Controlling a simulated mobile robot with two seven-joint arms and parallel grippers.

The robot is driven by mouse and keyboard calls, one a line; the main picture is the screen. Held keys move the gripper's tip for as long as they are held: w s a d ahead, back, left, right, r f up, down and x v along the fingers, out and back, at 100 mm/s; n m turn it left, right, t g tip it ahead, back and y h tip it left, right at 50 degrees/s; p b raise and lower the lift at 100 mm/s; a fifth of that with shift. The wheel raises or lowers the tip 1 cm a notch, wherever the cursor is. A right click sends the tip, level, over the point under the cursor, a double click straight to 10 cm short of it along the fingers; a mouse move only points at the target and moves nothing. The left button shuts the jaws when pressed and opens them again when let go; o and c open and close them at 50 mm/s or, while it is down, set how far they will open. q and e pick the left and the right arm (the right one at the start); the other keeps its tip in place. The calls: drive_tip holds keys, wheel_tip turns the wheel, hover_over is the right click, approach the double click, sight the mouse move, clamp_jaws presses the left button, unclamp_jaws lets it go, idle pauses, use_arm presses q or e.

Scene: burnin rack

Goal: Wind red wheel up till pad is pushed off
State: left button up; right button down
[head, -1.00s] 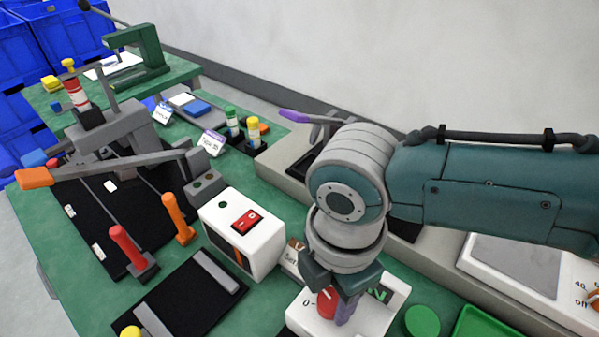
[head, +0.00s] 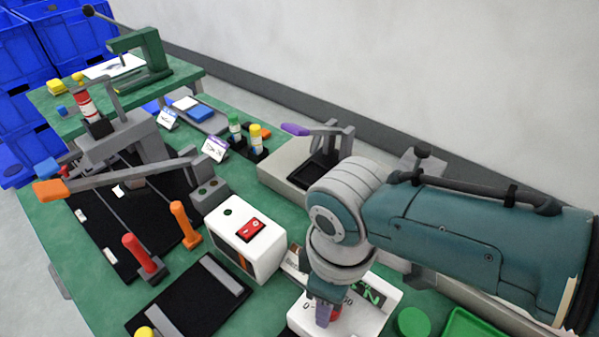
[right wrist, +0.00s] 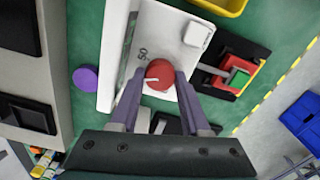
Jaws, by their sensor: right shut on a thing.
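The red wheel (right wrist: 159,73) is a round knob with a white pointer line, on the face of a white box (head: 305,318). In the right wrist view it sits between my right gripper's fingertips (right wrist: 159,80), which are shut on it. In the head view my right gripper (head: 326,312) points down over the box and hides most of the wheel (head: 335,314). A dial mark "0" shows left of the wheel, "50" is partly hidden, and a dark display with green characters (head: 368,292) lies beside it. I cannot tell which thing is the pad. My left gripper is not in view.
A white box with a red switch (head: 250,229) stands left of my right gripper. A green disc (head: 413,321) and a green tray (head: 470,325) lie to its right. A lever with a purple handle (head: 295,129) stands behind. An orange-ended lever (head: 48,191) is far left.

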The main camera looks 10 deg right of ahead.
drive_tip(key=m+p, duration=0.1)
drive_tip(key=m, duration=0.3)
drive_tip(key=shift+r+m, duration=0.1)
drive_tip(key=shift+m, duration=0.2)
drive_tip(key=m, duration=0.4)
drive_tip(key=shift+m+p, duration=0.3)
drive_tip(key=shift+c, duration=1.9)
unclamp_jaws()
wheel_tip(320, 180, up, 10)
drive_tip(key=p, duration=0.6)
